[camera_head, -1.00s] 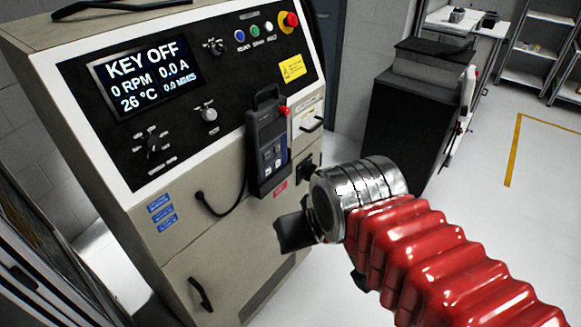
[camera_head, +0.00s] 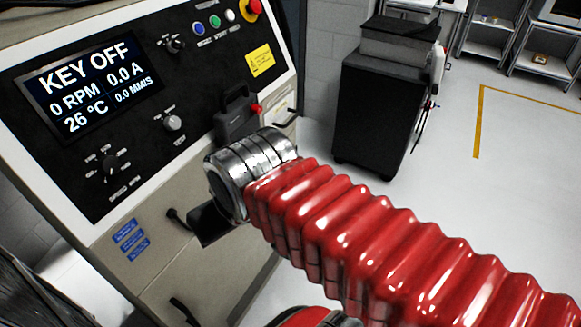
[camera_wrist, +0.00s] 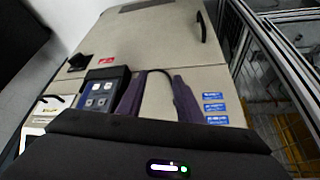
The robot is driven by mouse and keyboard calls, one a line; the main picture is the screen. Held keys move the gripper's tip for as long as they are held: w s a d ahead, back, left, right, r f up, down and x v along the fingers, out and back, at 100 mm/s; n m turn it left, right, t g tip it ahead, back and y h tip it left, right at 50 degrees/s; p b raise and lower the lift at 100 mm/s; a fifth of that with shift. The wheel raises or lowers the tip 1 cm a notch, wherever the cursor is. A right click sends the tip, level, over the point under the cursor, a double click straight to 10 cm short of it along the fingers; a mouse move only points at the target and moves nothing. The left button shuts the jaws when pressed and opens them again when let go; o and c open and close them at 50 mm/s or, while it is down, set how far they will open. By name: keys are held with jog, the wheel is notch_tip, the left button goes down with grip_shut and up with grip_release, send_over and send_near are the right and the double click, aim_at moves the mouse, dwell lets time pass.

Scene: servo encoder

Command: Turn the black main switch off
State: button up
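The black main switch (camera_wrist: 78,62) shows in the wrist view at the left edge of the beige cabinet front, beside a small red label (camera_wrist: 107,60). In the head view it is hidden behind my arm. My gripper (camera_wrist: 158,88) is open and empty in the wrist view, its two dark fingers apart in front of the cabinet, to the right of the switch and not touching it. In the head view a dark finger (camera_head: 210,224) shows below my metal wrist; the rest is hidden. The display (camera_head: 88,85) reads KEY OFF, 0 RPM, 0.0 A.
A door handle (camera_wrist: 201,27) sticks out. Knobs and a red emergency button (camera_head: 248,8) sit on the panel. A black cart (camera_head: 375,115) stands behind.

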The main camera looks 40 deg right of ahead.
jog(key=w+d+f+m+g+y, duration=0.1)
jog(key=w+d+f+m+y, duration=0.1)
jog(key=w+d+f+m, duration=0.3)
jog(key=w+d+f+m+g+y, duration=0.1)
jog(key=w+d+f+m+y, duration=0.15)
jog(key=d+m, duration=0.45)
jog(key=w+d+f+m+g+y, duration=0.1)
jog(key=w+d+f+m, duration=0.2)
jog(key=w+d+m, duration=0.25)
jog(key=d+f+m+t+y, duration=0.1)
jog(key=d+f+m+t, duration=0.3)
jog(key=d+f+m, duration=0.3)
jog(key=d+f+m+t+y, duration=0.2)
jog(key=d+f+m+t, duration=0.3)
jog(key=d+m, duration=0.9)
jog(key=d+f, duration=0.2)
jog(key=d, duration=0.5)
jog(key=shift+w+d, duration=0.15)
jog(key=shift+d, duration=0.1)
jog(key=shift+w+a, duration=0.1)
jog(key=x, duration=1.3)
jog(key=shift+w+r, duration=0.15)
jog(key=shift+w, duration=0.15)
